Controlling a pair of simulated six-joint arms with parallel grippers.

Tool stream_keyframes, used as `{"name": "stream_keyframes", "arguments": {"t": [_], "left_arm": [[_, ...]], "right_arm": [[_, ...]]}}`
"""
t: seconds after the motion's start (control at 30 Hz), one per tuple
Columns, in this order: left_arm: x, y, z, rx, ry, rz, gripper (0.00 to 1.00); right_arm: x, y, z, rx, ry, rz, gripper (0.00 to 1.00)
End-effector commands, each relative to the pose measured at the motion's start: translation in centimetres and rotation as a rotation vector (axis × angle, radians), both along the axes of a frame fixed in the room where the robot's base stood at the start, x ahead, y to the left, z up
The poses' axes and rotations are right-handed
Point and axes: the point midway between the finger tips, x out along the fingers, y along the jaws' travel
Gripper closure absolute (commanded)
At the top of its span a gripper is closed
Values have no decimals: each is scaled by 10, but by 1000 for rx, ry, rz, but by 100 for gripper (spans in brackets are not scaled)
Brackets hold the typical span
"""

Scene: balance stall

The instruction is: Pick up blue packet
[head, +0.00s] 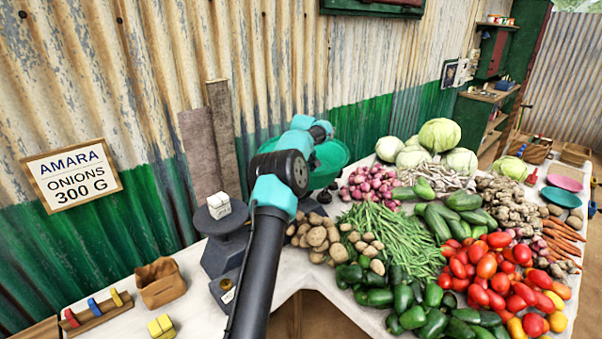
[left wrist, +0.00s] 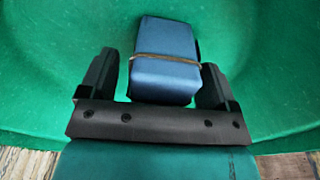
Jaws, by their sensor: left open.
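The blue packet (left wrist: 165,62) is a dark blue block with a tan band around it, seen in the left wrist view inside a green bowl (left wrist: 50,45). My left gripper (left wrist: 157,78) is open, with one finger on each side of the packet. I cannot tell whether the fingers touch it. In the head view the green bowl (head: 335,160) is partly covered by my left arm, and the packet and the left gripper's fingers are hidden. My right gripper is not in view.
Potatoes (head: 315,235), green beans (head: 385,240), red onions (head: 370,187) and tomatoes (head: 500,275) are heaped to the right. At left are a grey scale (head: 222,250), a paper bag (head: 160,283), yellow blocks (head: 161,327) and a wood rack (head: 95,312). A sign (head: 70,175) reads "AMARA ONIONS 300 G".

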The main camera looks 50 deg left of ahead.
Motion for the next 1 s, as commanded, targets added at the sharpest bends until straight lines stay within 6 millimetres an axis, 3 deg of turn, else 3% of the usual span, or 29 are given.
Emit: {"name": "stream_keyframes", "arguments": {"t": [0.07,0.7,1.0], "left_arm": [[0,0,0,0,0,0,20],[0,0,1,1,0,0,81],[0,0,5,1,-2,0,82]], "right_arm": [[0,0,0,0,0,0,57],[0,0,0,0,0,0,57],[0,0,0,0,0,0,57]]}}
